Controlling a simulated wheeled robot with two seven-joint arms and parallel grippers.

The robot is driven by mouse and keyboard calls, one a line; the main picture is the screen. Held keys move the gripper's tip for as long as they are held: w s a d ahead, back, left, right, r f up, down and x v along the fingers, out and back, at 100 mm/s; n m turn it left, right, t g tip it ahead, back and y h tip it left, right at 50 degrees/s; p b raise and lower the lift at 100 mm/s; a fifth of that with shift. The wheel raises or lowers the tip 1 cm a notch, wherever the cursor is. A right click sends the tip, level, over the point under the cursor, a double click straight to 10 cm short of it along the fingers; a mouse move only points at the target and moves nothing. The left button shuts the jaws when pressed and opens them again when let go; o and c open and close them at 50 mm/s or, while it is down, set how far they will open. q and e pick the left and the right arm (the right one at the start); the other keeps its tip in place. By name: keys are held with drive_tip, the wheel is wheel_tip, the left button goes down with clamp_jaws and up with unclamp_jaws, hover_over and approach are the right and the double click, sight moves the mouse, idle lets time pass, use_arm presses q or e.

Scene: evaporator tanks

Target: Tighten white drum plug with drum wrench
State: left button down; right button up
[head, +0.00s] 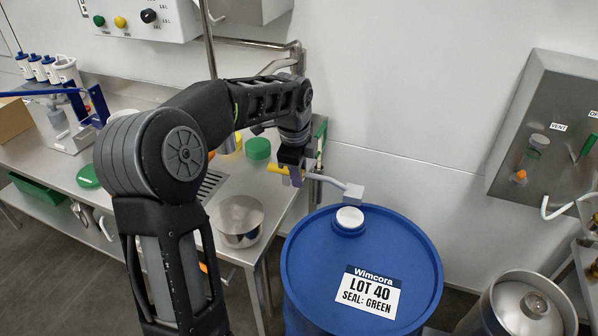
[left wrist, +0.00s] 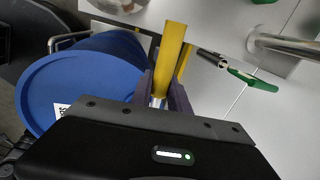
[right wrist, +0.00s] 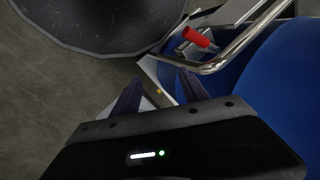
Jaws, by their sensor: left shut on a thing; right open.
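The blue drum (head: 300,262) stands at the right of the bench, its lid labelled "LOT 40 SEAL: GREEN". The white plug (head: 349,217) sits at the lid's far edge. My left gripper (head: 291,174) is shut on the yellow handle (left wrist: 173,48) of the drum wrench (head: 328,181). The wrench's grey shaft reaches right, and its blocky head (head: 354,193) shows just behind and above the plug; I cannot tell whether they touch. The drum also shows in the left wrist view (left wrist: 75,95). My right gripper (right wrist: 158,85) is open and empty, outside the head view.
A steel bench (head: 180,225) at left holds a metal bowl (head: 238,220) and green lids (head: 257,149). A steel vessel (head: 520,305) stands right of the drum. A wall panel (head: 555,125) hangs at right. A red-handled part (right wrist: 195,37) and a bent metal tube are near my right gripper.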

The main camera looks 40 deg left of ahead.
use_arm(q)
drive_tip(key=shift+f+b, duration=1.1)
drive_tip(key=shift+f, duration=1.05)
drive_tip(key=shift+f+b, duration=0.4)
drive_tip(key=shift+f, duration=0.6)
idle(0.3)
drive_tip(key=shift+w+a+m+p, duration=0.2)
drive_tip(key=shift+w+m+p, duration=0.4)
drive_tip(key=shift+w+p, duration=0.15)
